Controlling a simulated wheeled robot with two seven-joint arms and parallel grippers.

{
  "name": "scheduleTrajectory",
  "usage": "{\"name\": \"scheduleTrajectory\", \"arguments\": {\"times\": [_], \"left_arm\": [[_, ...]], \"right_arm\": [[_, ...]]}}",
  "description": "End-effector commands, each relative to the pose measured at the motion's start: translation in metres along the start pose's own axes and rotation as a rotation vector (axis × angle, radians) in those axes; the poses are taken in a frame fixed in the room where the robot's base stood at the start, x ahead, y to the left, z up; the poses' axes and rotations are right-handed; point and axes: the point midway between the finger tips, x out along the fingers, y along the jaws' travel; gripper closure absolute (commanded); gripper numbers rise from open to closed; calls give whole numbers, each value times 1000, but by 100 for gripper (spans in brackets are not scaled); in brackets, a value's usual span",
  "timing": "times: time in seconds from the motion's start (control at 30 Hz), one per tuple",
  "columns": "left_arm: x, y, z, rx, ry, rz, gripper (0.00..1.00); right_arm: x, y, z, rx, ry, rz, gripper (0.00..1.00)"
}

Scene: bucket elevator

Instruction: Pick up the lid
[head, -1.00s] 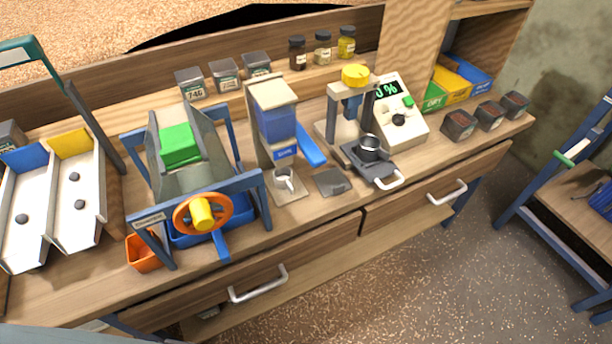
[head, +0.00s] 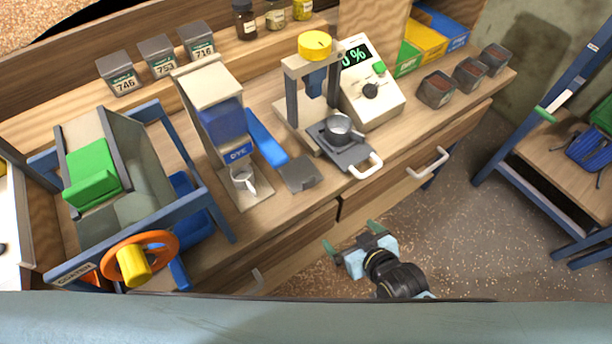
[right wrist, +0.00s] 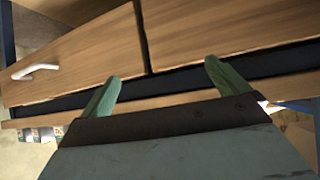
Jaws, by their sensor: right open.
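A flat dark grey square piece (head: 298,174), which may be the lid, lies on the workbench in the head view. It is between the dye dispenser (head: 215,110) and the press stand with a dark cup (head: 338,130). I cannot tell for certain that it is the lid. My right gripper (head: 352,238) is open and empty in front of the bench, to the lower right of the grey piece and apart from it. In the right wrist view its two green fingers (right wrist: 162,72) are spread, with drawer fronts beyond them. My left gripper is not in view.
The bench drawers have protruding handles, one at right (head: 428,163). A coater with an orange wheel (head: 135,262) stands at left. A small white cup (head: 243,180) is under the dispenser. A meter (head: 370,85) stands behind the press.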

Motion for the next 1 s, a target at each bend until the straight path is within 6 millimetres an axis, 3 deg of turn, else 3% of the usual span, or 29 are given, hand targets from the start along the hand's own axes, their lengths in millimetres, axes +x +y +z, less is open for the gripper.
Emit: {"name": "scheduleTrajectory", "arguments": {"times": [0.03, 0.1, 0.2, 0.3, 0.43, 0.8, 1.0], "left_arm": [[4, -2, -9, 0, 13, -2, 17], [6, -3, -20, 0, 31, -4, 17], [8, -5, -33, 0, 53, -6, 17], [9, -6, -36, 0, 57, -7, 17], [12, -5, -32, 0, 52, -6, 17], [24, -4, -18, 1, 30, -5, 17], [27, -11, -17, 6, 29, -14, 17]], "right_arm": [[-9, -7, -29, -12, 62, -17, 0], [-22, -16, -63, -23, 131, -37, 0], [-40, -26, -97, -32, 203, -60, 0], [-52, -32, -118, -38, 247, -74, 0], [-51, -34, -129, -41, 269, -80, 0], [11, -41, -146, -40, 270, -80, 0], [24, -42, -150, -40, 270, -80, 0]]}}
